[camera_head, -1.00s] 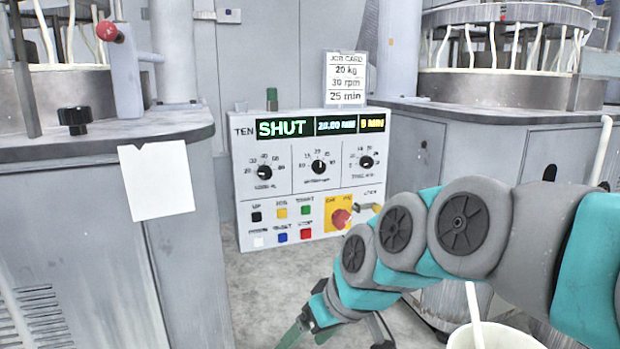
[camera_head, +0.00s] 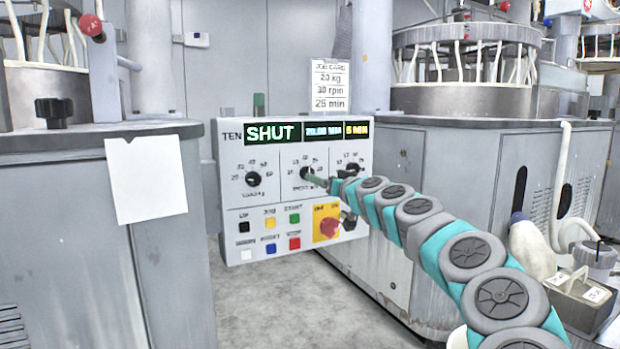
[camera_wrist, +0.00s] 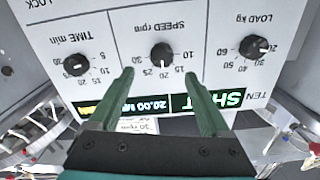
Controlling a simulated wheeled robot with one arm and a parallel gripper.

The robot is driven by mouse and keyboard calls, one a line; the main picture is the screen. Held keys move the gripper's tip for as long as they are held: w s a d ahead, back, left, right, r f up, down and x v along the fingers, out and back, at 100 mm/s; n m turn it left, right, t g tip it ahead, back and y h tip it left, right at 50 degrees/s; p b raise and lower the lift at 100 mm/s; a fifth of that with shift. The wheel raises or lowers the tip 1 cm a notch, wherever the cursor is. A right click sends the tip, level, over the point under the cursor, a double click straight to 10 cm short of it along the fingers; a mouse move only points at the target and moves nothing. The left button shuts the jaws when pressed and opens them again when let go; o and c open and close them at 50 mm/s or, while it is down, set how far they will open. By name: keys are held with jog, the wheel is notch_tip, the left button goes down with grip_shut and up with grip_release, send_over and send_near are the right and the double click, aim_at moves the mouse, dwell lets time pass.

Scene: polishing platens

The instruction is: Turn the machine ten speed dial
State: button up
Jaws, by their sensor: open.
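The machine ten control box (camera_head: 232,200) is a pale panel with "TEN" and a lit "SHUT" display. Its speed dial (camera_head: 305,174), the middle of three black dials, is partly hidden by my gripper (camera_head: 318,180) in the head view. In the wrist view, upside down, the speed dial (camera_wrist: 162,54) shows clearly. There my gripper (camera_wrist: 158,82) is open, with its two green fingers pointing at the panel. The fingertips lie either side of the dial in the picture, a little to its display side. Nothing is between them. I cannot tell whether they touch the panel.
The load dial (camera_head: 253,179) and time dial (camera_wrist: 77,65) flank the speed dial. Buttons and a red stop knob (camera_head: 328,228) sit below. A job card (camera_head: 329,86) reading 20 kg, 30 rpm, 25 min stands on top. Grey machine cabinets stand on both sides.

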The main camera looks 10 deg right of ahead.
jog(key=x, duration=0.7)
dwell(0.4)
jog(key=shift+s+a+f, duration=0.1)
jog(key=shift+c, duration=0.2)
grip_shut()
dwell(0.4)
